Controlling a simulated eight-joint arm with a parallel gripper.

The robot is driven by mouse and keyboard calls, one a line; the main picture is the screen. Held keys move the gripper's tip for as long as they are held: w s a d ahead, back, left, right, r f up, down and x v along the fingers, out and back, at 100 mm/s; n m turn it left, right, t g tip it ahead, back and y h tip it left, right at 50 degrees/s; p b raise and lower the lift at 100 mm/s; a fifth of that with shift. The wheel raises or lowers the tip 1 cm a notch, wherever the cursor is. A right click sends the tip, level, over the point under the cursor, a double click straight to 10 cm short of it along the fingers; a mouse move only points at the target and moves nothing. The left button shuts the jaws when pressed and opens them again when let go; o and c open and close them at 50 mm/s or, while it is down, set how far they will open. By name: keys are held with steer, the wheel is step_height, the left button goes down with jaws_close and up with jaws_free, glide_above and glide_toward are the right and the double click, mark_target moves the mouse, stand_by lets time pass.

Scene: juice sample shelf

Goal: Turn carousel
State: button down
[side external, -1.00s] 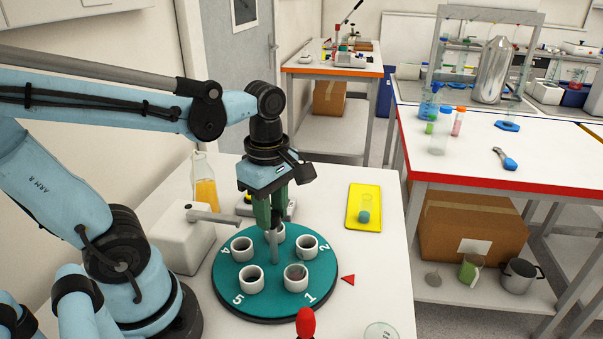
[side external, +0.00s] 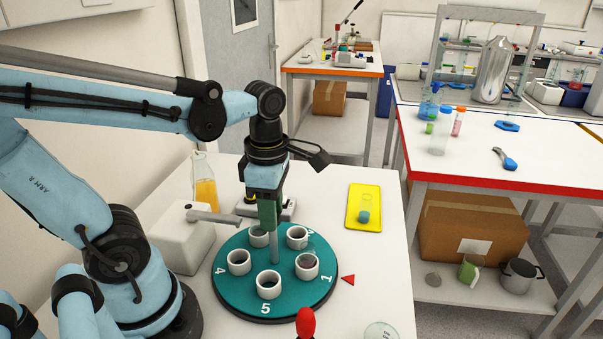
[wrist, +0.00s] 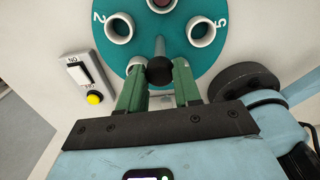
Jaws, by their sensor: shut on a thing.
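The carousel (side external: 236,288) is a teal round disc on the white table, with several white cups near its rim and painted numbers. The number 1 is beside the red triangle (side external: 348,280) on the table. The cup at number 1 (side external: 307,266) has something dark inside. A grey post (side external: 274,248) stands at the disc's centre. In the wrist view its dark round knob (wrist: 159,71) sits between my green fingers. My gripper (side external: 270,226) is shut on this knob, above the cups. In the side view the fingers hide the knob.
A white box (side external: 180,240) with a grey lever (side external: 213,216) stands left of the disc, near a bottle of orange juice (side external: 205,185). A switch box with a yellow button (wrist: 92,99) is behind the disc. A yellow tray (side external: 364,222) holds a vial. A red knob (side external: 306,322) is in front.

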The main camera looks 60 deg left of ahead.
steer(key=shift+n, duration=3.8)
steer(key=c, duration=0.8)
jaws_free()
steer(key=shift+r, duration=0.15)
step_height(320, 180, up, 12)
steer(key=shift+f, duration=0.1)
